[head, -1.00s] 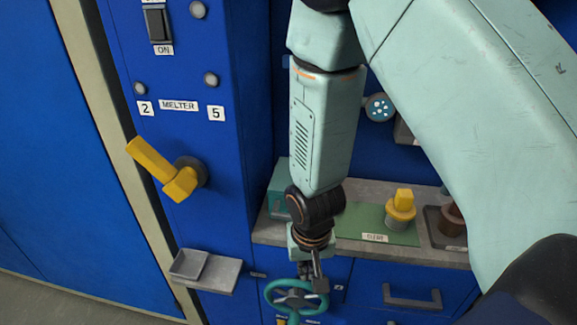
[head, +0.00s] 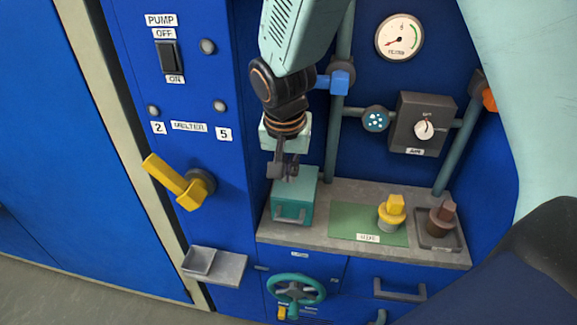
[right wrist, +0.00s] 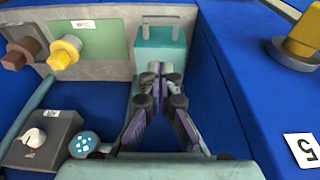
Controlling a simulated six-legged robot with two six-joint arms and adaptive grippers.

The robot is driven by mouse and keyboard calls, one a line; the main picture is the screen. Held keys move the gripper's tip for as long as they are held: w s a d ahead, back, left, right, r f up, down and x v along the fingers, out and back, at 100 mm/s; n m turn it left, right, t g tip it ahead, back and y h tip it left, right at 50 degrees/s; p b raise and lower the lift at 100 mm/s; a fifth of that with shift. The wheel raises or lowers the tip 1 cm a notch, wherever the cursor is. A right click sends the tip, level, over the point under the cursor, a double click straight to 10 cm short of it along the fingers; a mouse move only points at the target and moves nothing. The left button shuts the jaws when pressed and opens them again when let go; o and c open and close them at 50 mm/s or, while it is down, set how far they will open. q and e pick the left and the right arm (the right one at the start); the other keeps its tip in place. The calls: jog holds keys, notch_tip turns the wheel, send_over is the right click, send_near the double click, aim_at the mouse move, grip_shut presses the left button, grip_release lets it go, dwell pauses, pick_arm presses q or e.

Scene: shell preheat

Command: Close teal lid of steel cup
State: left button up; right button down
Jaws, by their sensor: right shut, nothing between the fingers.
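A teal box-shaped cover (head: 296,204) with a grey bar handle on its front stands at the left end of the grey shelf. It also shows in the right wrist view (right wrist: 158,58), top centre. I cannot make out a steel cup; if one is under or inside the teal piece, it is hidden. My right gripper (head: 284,172) is shut and empty, pointing down by the teal piece's upper left part. In the right wrist view its fingertips (right wrist: 160,72) overlap the piece's near edge; I cannot tell whether they touch. My left gripper is not in view.
A green mat (head: 345,222) holds a yellow-topped part (head: 392,210); a brown part (head: 441,218) stands in a dark tray. A teal handwheel (head: 296,289) is below the shelf. A yellow lever (head: 180,184) juts out at left. Pipes and a gauge (head: 399,38) are behind.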

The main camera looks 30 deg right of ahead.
jog(key=b, duration=0.2)
send_over(289, 221)
jog(key=x, duration=0.8)
jog(key=shift+s+a+f, duration=0.3)
jog(key=shift+s+f, duration=0.05)
jog(key=shift+f, duration=0.15)
jog(key=shift+s+f, duration=0.1)
jog(key=shift+f, duration=0.3)
jog(key=shift+s+a+f+b, duration=0.1)
jog(key=shift+f+b, duration=0.3)
jog(key=shift+b, duration=0.05)
jog(key=shift+s+a+f+b, duration=0.1)
jog(key=shift+f+b, duration=0.3)
jog(key=shift+f, duration=0.05)
jog(key=shift+s+a+f+b, duration=0.15)
jog(key=shift+f+b, duration=0.2)
jog(key=shift+s+a+f+b, duration=0.1)
jog(key=shift+s+f+b, duration=0.1)
jog(key=shift+f+b, duration=0.2)
jog(key=shift+s+a, duration=0.2)
jog(key=shift+w+d+f, duration=0.1)
